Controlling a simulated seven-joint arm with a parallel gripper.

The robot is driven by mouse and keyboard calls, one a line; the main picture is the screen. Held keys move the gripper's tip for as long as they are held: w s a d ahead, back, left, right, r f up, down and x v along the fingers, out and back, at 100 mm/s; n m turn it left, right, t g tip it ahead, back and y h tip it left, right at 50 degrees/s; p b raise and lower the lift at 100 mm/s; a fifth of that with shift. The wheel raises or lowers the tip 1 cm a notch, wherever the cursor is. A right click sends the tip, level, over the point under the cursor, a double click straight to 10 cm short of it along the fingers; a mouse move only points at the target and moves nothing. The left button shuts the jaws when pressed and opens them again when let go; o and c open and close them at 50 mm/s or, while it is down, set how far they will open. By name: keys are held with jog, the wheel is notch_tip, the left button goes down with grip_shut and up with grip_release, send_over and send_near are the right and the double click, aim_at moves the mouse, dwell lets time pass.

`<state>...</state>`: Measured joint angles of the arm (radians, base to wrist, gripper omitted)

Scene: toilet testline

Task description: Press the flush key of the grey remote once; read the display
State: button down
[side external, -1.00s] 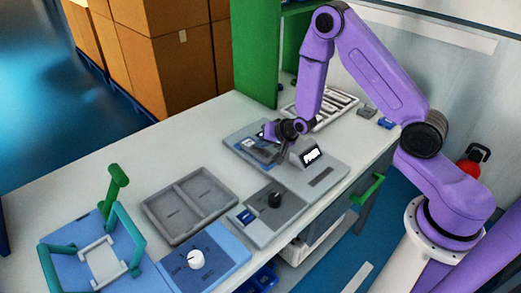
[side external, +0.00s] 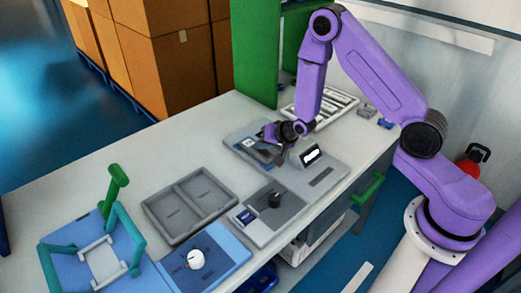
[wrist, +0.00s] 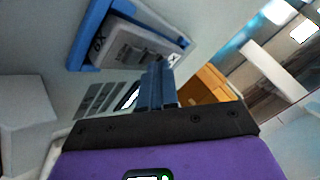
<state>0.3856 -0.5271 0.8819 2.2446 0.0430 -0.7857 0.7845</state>
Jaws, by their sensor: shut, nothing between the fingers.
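In the wrist view the fingers (wrist: 157,85) point at a grey block with dark marks, probably the remote (wrist: 135,47), seated in a blue holder (wrist: 88,35). The same unit (side external: 243,143) shows partly beside my gripper in the side view, the rest hidden behind it. I cannot make out the flush key or tell whether the fingertips touch it. A small dark display (side external: 311,154) on a tilted housing shows a lit white bar, too small to read.
A board with a black knob (side external: 274,199), a grey two-part tray (side external: 188,205) and a blue board with a white knob (side external: 196,259) stand nearer. A green panel (side external: 255,55) rises behind.

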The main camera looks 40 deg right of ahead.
aim_at(263, 152)
dwell(0.5)
jog(key=shift+r, duration=0.75)
jog(key=shift+r, duration=2.55)
